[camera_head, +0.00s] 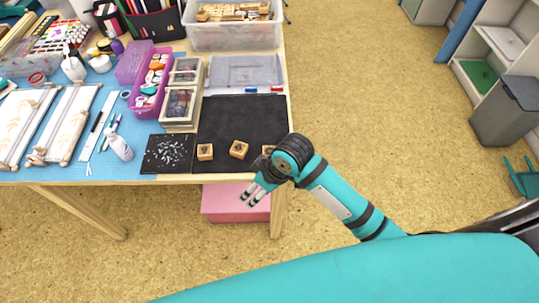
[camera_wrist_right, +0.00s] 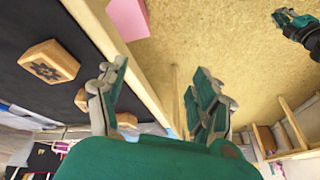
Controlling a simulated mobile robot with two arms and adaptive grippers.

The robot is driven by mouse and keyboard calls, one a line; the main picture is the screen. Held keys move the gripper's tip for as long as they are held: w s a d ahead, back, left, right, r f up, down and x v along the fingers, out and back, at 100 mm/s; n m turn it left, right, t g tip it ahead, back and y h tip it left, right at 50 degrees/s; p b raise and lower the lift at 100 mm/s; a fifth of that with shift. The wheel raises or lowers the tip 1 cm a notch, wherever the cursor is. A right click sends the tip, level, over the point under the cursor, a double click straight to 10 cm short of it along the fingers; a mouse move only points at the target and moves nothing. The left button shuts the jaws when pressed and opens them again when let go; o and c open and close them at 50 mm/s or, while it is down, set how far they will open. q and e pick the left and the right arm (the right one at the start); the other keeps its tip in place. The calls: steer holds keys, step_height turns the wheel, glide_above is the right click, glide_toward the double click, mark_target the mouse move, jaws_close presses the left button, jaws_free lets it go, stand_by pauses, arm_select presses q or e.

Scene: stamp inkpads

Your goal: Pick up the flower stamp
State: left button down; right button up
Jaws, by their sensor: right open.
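Three small wooden stamps lie in a row near the front edge of the black mat (camera_head: 243,118): a left one (camera_head: 205,152), a middle one (camera_head: 239,149) and a right one (camera_head: 267,149), partly hidden by my right arm. In the right wrist view the nearest stamp (camera_wrist_right: 48,63) shows a dark flower-like print on top. Two more stamps sit behind it. I cannot tell for sure which head-view stamp it is. My right gripper (camera_head: 252,195) is open and empty, beyond the table's front edge, apart from the stamps. My left gripper (camera_wrist_right: 287,18) shows small in the wrist view.
The wooden table (camera_head: 150,181) ends just in front of the stamps. A pink box (camera_head: 236,203) stands under it. A black speckled sheet (camera_head: 167,154) and a glue bottle (camera_head: 119,147) lie left of the mat. The mat behind the stamps is clear.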

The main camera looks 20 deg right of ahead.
steer(key=w+d+r+n+g+h, duration=0.1)
steer(key=w+d+r+n+h, duration=0.15)
steer(key=w+r, duration=0.4)
steer(key=w+d+r+n+g+h, duration=0.15)
steer(key=w+d+r+n, duration=0.25)
steer(key=r, duration=0.5)
steer(key=f, duration=1.1)
steer(key=shift+s, duration=0.2)
steer(key=shift+w+d+f+p, duration=0.1)
steer(key=shift+f+p, duration=0.1)
steer(key=shift+f, duration=1.3)
steer(key=shift+w+d+f+p, duration=0.1)
steer(key=shift+f+p, duration=0.1)
steer(key=shift+f, duration=1.3)
steer(key=shift+c, duration=0.2)
steer(key=c, duration=1)
steer(key=shift+c, duration=0.2)
steer(key=shift+r, duration=0.1)
